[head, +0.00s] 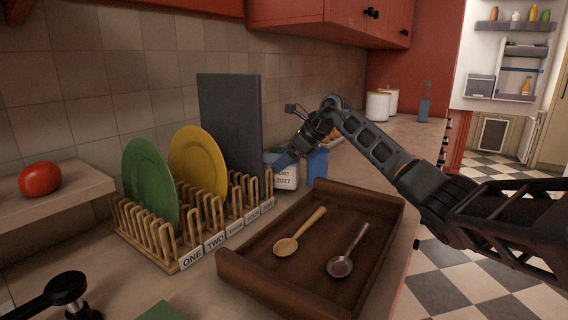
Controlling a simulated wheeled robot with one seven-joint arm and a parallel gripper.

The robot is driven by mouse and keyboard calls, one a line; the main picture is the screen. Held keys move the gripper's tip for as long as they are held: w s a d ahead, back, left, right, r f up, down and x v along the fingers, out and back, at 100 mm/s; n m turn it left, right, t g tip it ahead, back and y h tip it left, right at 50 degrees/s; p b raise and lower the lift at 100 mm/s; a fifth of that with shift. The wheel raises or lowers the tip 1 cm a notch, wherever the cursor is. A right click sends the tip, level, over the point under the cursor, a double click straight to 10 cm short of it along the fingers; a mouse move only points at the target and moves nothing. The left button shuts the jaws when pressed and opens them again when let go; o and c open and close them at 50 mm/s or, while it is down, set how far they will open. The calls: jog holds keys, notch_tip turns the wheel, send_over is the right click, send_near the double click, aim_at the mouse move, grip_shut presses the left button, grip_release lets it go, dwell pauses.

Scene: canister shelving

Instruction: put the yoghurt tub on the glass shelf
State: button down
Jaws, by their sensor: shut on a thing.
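The yoghurt tub (287,181) is white with dark print, partly readable as a name and "2027". It is on or just above the counter, behind the dish rack's right end; I cannot tell whether it touches the counter. My gripper (284,161) reaches down from the upper right and is shut on the tub's top. The fingertips are small and partly hidden. I cannot pick out a glass shelf for certain; an open fridge-like unit with door shelves (515,26) holding bottles stands far back right.
A wooden dish rack (190,258) holds a green plate (150,180), a yellow plate (197,160) and a dark board (229,120). A blue container (317,166) stands beside the tub. A brown tray (250,280) with two spoons lies in front. White canisters (377,106) stand farther back.

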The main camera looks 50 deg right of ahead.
jog(key=shift+f, duration=0.85)
grip_release()
jog(key=shift+f, duration=0.1)
